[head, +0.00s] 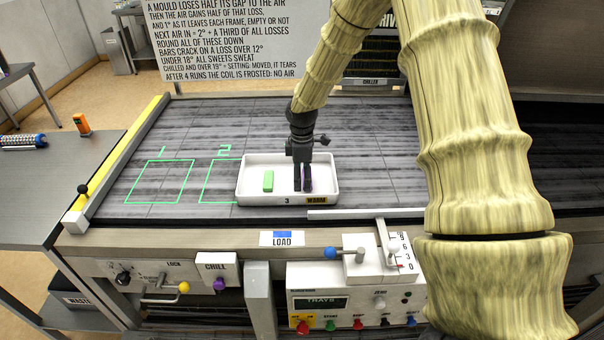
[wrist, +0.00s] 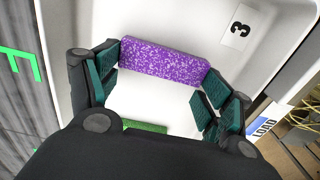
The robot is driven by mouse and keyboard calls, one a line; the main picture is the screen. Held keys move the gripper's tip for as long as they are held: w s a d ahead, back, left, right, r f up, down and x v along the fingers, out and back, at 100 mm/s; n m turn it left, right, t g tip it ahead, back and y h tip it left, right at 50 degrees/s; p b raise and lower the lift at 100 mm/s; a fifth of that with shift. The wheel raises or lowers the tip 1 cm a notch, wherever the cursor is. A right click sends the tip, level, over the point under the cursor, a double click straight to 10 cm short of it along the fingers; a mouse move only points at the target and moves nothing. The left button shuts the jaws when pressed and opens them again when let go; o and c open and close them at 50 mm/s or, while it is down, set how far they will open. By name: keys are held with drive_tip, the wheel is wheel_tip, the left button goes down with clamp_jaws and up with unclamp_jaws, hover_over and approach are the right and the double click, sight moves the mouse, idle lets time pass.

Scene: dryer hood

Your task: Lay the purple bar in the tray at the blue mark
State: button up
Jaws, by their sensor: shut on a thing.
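My gripper (head: 303,182) reaches down into the right part of a white tray (head: 250,158) marked 3 and WARM. In the wrist view my gripper (wrist: 163,85) is shut on a speckled purple bar (wrist: 165,62), held across between its fingertips over the tray's white floor. I cannot tell whether the bar touches the floor. A green bar (head: 268,181) lies in the left part of this tray; its edge shows in the wrist view (wrist: 145,127). The blue mark (head: 282,235) is on the LOAD plate on the front edge, just before this tray.
Green outlines numbered 1 (head: 160,182) and 2 (head: 218,182) lie empty on the dark belt left of the tray. A yellow rail (head: 125,152) bounds the belt's left side. A pale bar (head: 365,213) and a gauge (head: 388,250) stand at the front right.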

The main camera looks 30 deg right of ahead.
drive_tip(key=shift+w+f, duration=0.35)
drive_tip(key=shift+w, duration=0.05)
drive_tip(key=shift+s, duration=0.3)
drive_tip(key=o, duration=1)
drive_tip(key=shift+w+f, duration=0.1)
drive_tip(key=shift+w, duration=0.1)
drive_tip(key=shift+s, duration=0.15)
drive_tip(key=shift+r, duration=0.2)
drive_tip(key=shift+r+b, duration=0.3)
drive_tip(key=shift+r, duration=0.15)
wheel_tip(320, 180, up, 11)
drive_tip(key=b, duration=0.3)
drive_tip(key=shift+r+b, duration=0.15)
drive_tip(key=shift+b, duration=0.15)
drive_tip(key=shift+a, duration=0.1)
